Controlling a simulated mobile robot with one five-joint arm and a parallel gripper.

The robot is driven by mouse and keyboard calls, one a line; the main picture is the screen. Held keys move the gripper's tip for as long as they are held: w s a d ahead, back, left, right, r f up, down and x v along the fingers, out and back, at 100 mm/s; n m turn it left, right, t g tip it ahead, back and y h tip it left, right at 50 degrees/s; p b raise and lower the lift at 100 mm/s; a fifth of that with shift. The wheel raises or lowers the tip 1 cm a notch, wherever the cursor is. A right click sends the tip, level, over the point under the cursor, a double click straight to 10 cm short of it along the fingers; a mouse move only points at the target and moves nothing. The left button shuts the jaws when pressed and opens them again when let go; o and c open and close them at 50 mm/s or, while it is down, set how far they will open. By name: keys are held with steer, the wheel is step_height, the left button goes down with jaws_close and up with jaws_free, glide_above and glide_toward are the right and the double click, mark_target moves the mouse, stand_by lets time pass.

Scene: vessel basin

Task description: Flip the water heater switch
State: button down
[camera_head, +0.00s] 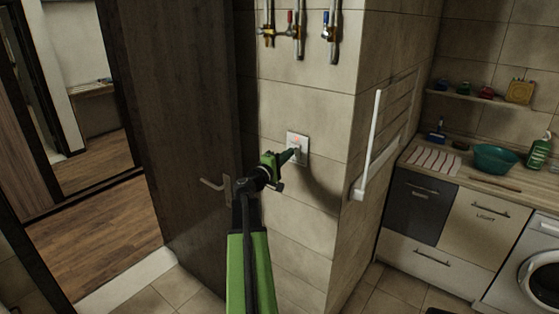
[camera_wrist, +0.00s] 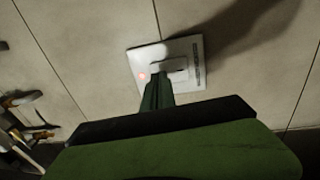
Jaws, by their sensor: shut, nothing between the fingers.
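The water heater switch (camera_head: 298,146) is a white square plate on the tiled wall, with a small red light on it. In the wrist view the switch (camera_wrist: 190,52) fills the upper middle, with its red light at the left and a rocker in the centre. My gripper (camera_head: 292,154) is shut and empty, its tips at the lower part of the plate. In the wrist view the gripper tips (camera_wrist: 158,84) overlap the lower edge of the rocker. I cannot tell whether they touch it. The tips hide part of the rocker.
Pipes with valves (camera_head: 299,30) run down the wall above the switch. A dark door (camera_head: 180,120) with a handle stands left of my arm. A white towel rail (camera_head: 369,145) is around the wall corner at right. A counter (camera_head: 470,172) and washing machine (camera_head: 530,265) stand further right.

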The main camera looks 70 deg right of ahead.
steer(key=shift+x, duration=0.9)
steer(key=shift+d+r, duration=0.15)
steer(key=r+p+v, duration=0.2)
steer(key=r+v, duration=0.1)
steer(key=v, duration=1)
steer(key=shift+a, duration=0.55)
steer(key=shift+r, duration=0.1)
